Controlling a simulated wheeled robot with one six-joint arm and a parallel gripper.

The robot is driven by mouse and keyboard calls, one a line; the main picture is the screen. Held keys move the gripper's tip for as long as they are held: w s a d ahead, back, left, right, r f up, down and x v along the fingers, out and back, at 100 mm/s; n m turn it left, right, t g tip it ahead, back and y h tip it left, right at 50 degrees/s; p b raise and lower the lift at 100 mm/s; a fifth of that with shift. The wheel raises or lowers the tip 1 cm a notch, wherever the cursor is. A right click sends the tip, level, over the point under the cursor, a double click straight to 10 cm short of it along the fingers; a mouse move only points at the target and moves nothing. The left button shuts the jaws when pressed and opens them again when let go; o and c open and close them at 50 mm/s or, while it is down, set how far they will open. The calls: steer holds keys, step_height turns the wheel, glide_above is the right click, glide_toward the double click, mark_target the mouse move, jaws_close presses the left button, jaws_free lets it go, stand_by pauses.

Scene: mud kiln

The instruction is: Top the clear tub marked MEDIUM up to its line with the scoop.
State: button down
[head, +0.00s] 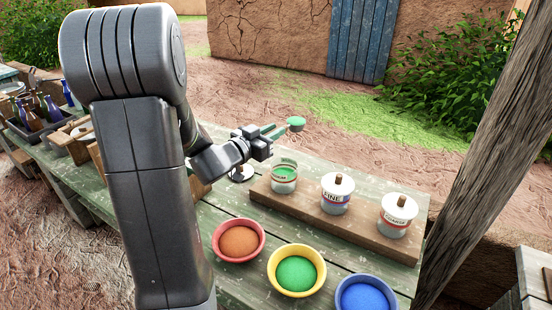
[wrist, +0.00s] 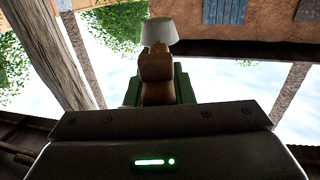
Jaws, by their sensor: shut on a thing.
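My gripper (head: 274,132) is shut on the scoop (head: 296,122), which holds green powder in the head view. The scoop is in the air beyond and slightly right of the open clear tub (head: 284,184). In the wrist view the scoop (wrist: 160,33) shows a pale cup and brown handle between green jaws; its contents are hidden there. The tub has green powder inside and a small label, only partly legible, that seems to read MEDIUM. I cannot tell how the powder stands against its line. A yellow bowl (head: 272,272) holds green powder.
Lidded tubs marked FINE (head: 334,208) and COARSE (head: 393,230) share the wooden board (head: 360,236) with the open tub. A red bowl (head: 217,250) of orange powder and a blue bowl (head: 340,302) of blue powder flank the yellow one. A pale disc (head: 241,174) lies left of the board.

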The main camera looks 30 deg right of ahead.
step_height(320, 180, down, 9)
steer(key=b, duration=0.8)
steer(key=shift+r, duration=0.15)
steer(key=f+n+p, duration=0.1)
steer(key=n+p, duration=0.1)
steer(key=n, duration=0.1)
steer(key=w+f+n+p, duration=0.1)
steer(key=f+n, duration=0.1)
steer(key=n, duration=0.1)
steer(key=f+n+p, duration=0.1)
steer(key=n+p, duration=0.1)
steer(key=n, duration=0.1)
steer(key=shift+w+a+f+p, duration=0.25)
steer(key=shift+a+f+p, duration=0.05)
steer(key=shift+f+p, duration=0.05)
steer(key=shift+w+n+p, duration=0.1)
steer(key=shift+n+p, duration=0.3)
steer(key=shift+w+f+n+p, duration=0.2)
steer(key=shift+n+p, duration=0.5)
steer(key=shift+n, duration=0.1)
